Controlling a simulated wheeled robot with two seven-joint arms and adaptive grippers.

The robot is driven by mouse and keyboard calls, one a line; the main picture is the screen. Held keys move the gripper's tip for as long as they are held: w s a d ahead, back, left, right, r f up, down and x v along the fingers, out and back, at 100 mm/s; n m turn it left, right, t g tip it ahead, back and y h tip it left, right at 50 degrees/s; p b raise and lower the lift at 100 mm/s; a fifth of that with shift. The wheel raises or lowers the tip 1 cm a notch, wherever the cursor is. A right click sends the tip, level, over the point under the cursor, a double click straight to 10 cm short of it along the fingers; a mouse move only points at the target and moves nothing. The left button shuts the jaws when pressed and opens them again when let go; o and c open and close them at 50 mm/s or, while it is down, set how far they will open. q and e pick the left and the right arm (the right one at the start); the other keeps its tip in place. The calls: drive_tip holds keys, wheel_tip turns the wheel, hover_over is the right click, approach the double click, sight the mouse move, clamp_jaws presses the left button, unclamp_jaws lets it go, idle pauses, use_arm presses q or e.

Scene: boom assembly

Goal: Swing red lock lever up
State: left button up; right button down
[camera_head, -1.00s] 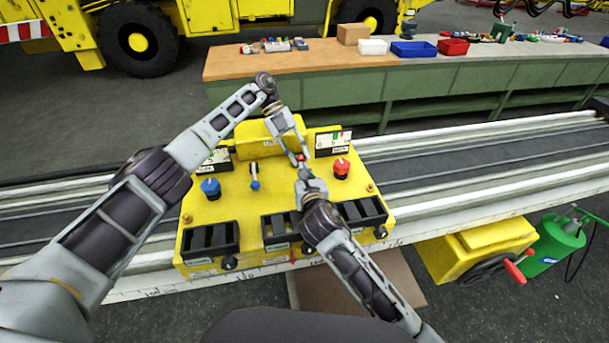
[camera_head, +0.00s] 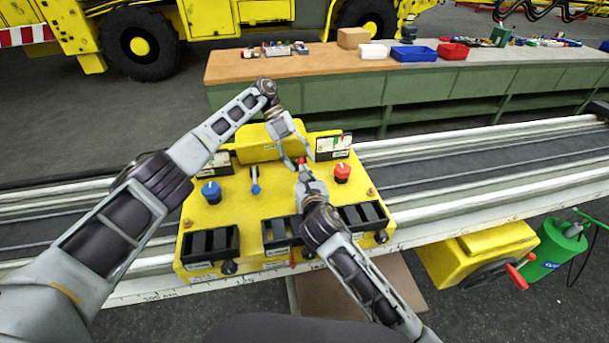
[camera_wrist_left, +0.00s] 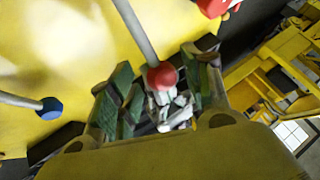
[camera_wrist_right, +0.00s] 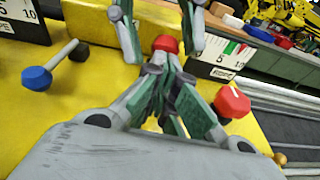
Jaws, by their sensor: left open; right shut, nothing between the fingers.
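The red lock lever ends in a red ball (camera_head: 301,160) at the middle of the yellow control box (camera_head: 232,212). In the left wrist view the red ball (camera_wrist_left: 162,76) sits at the end of a grey rod, between the spread fingers of my open left gripper (camera_wrist_left: 158,92). My left gripper (camera_head: 294,148) comes down from above. My right gripper (camera_head: 304,172) is shut and empty just in front of the ball. In the right wrist view its closed fingertips (camera_wrist_right: 160,62) are right by the ball (camera_wrist_right: 165,44); contact is unclear. The lever's base is hidden in the head view.
A blue-tipped lever (camera_head: 255,188) and blue knob (camera_head: 211,192) stand to the left, a red knob (camera_head: 342,172) to the right. Gauge plates (camera_head: 333,146) stand at the back of the box. Black slotted blocks (camera_head: 362,216) line its front. A workbench (camera_head: 300,66) is behind.

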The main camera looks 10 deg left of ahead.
use_arm(q)
drive_tip(key=v, duration=0.7)
idle(0.5)
drive_tip(key=shift+s+r, duration=0.1)
idle(0.4)
